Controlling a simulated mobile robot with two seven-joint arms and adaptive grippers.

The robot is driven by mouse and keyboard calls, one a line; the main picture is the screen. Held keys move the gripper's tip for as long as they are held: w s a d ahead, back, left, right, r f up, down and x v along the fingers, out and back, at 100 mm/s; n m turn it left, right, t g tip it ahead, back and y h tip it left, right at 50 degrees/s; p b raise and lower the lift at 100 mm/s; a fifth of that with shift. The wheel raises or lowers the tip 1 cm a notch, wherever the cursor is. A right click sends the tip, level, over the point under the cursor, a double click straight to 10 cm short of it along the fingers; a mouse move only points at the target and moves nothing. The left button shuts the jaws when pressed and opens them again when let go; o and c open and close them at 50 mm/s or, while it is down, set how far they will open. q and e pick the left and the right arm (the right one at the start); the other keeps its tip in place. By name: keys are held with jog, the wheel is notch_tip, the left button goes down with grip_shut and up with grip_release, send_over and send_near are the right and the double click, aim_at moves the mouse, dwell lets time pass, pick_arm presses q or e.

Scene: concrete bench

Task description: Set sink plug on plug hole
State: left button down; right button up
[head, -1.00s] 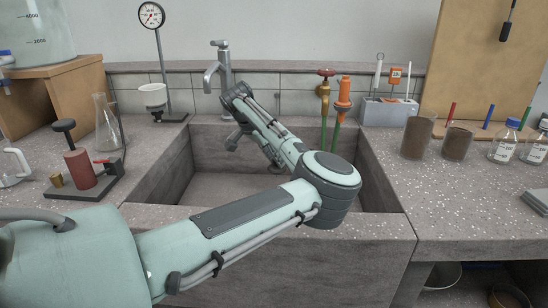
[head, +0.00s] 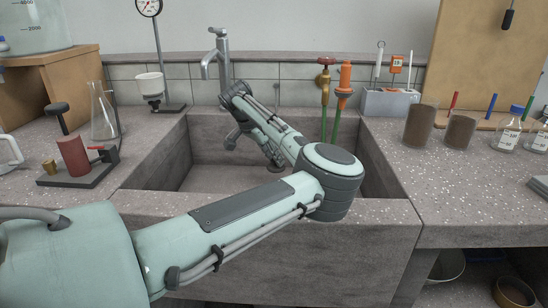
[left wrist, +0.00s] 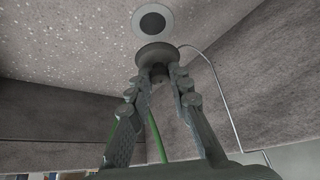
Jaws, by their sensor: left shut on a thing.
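In the left wrist view, my left gripper (left wrist: 160,76) is shut on the sink plug (left wrist: 156,53), a dark grey disc with a stem between the fingertips. The plug hole (left wrist: 152,22), a dark round opening with a pale metal ring, shows just beyond the plug. The ring's near edge lies close to the plug's rim in the picture; the height of the plug above the floor is unclear. In the head view, my left arm reaches down into the stone sink (head: 395,215), and its forearm hides much of the gripper area. My right gripper is not in view.
A tap (head: 221,62) stands at the sink's back edge. A red-handled valve (head: 325,85) and an orange valve (head: 343,87) are at the back right. Sink walls surround the arm closely.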

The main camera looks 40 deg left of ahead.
aim_at(274, 166)
pick_arm(q)
jog(key=shift+f+b, duration=0.35)
jog(key=shift+f, duration=2.55)
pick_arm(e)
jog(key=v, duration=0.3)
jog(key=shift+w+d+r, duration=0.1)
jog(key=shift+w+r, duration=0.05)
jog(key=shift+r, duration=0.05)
pick_arm(q)
jog(key=shift+f, duration=0.55)
jog(key=c, duration=1.3)
grip_release()
jog(key=v, duration=1.2)
